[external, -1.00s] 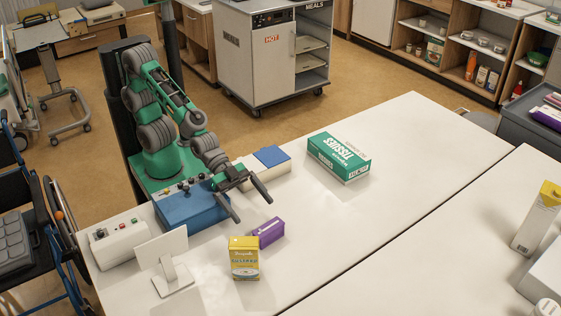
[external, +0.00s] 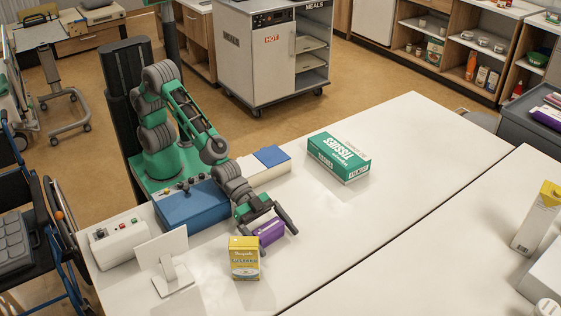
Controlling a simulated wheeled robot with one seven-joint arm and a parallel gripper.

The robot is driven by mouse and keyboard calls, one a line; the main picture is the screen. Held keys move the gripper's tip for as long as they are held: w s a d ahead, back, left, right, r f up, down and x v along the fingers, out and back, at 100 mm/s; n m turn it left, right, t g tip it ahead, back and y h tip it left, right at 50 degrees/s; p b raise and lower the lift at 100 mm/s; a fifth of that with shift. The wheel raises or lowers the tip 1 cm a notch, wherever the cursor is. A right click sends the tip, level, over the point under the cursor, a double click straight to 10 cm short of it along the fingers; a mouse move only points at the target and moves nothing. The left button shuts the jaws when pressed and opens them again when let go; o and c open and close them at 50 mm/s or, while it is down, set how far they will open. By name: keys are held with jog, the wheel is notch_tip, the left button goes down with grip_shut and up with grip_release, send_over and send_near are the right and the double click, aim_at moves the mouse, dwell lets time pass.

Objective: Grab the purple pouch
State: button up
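The purple pouch (external: 269,232) is a small box-like pack on the white table, just behind and to the right of the yellow carton. My gripper (external: 274,232) is down at the pouch, with its fingers spread to either side of it. The right finger shows a gap from the pouch. The left finger is partly hidden behind the yellow carton and the pouch, so contact on that side cannot be told.
The yellow carton (external: 244,258) stands very close to my gripper at the front. A blue box (external: 192,206) and a small white stand (external: 172,275) are to the left. A green tissue box (external: 338,157) is at the back right.

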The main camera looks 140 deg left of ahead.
jog(key=c, duration=1)
jog(key=shift+c, duration=0.6)
jog(key=shift+r, duration=0.2)
